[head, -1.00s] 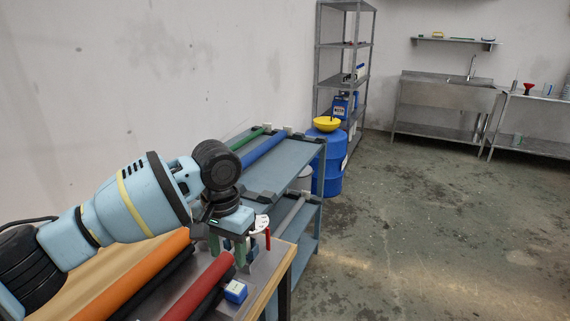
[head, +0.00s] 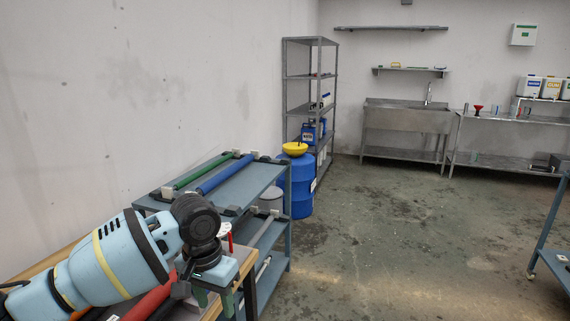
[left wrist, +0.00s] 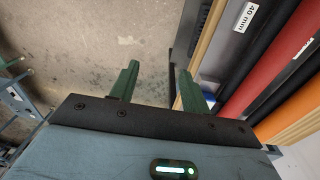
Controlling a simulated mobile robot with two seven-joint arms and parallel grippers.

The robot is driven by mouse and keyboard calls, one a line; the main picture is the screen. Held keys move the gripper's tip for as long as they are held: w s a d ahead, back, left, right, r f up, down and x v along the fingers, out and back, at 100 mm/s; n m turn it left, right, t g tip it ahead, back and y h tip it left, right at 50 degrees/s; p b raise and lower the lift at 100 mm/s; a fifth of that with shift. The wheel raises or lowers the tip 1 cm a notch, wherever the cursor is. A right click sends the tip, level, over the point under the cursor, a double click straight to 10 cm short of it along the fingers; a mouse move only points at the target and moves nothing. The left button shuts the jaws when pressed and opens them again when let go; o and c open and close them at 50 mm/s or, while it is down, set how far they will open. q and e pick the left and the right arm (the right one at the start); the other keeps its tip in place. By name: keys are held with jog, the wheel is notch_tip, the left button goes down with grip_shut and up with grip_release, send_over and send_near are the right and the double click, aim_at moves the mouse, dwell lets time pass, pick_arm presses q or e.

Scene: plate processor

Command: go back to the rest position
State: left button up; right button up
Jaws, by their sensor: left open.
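My left arm comes in from the left in the head view, over a wood-edged bench (head: 240,268). My left gripper (head: 213,298) points down near the bench's front right corner. In the left wrist view its two green fingers (left wrist: 158,72) stand apart with nothing between them. Bare floor shows beyond the fingertips there. My right gripper is in neither view.
Red roller (left wrist: 265,60) and orange roller (left wrist: 295,95) lie on the bench beside the left gripper. A blue rack (head: 245,185) holds a green and a blue roller. A blue drum (head: 297,185) stands beyond it. The floor (head: 400,240) is open on the right.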

pick_arm(q)
jog(key=s+d+f+t+h, duration=0.1)
jog(key=s+d+f+h, duration=0.2)
jog(key=f, duration=0.5)
jog(key=s+d+f+t+h+p, duration=0.1)
jog(key=s+d+f+t, duration=0.1)
jog(key=s+d+f, duration=0.4)
jog(key=s+d+f+t+h, duration=0.1)
jog(key=s+f+h, duration=0.15)
jog(key=f, duration=0.65)
jog(key=s+a+f+n+t+y, duration=0.1)
jog(key=s+a+f, duration=0.3)
jog(key=s+a, duration=0.4)
jog(key=s+a+f+n+t+y+p, duration=0.1)
jog(key=s+a+f+t+y, duration=0.2)
jog(key=s+a, duration=0.5)
jog(key=s+y, duration=0.1)
jog(key=s, duration=0.6)
jog(key=shift+s+a+f+t, duration=0.2)
jog(key=shift+a+f+t, duration=0.1)
jog(key=shift+a+f, duration=0.1)
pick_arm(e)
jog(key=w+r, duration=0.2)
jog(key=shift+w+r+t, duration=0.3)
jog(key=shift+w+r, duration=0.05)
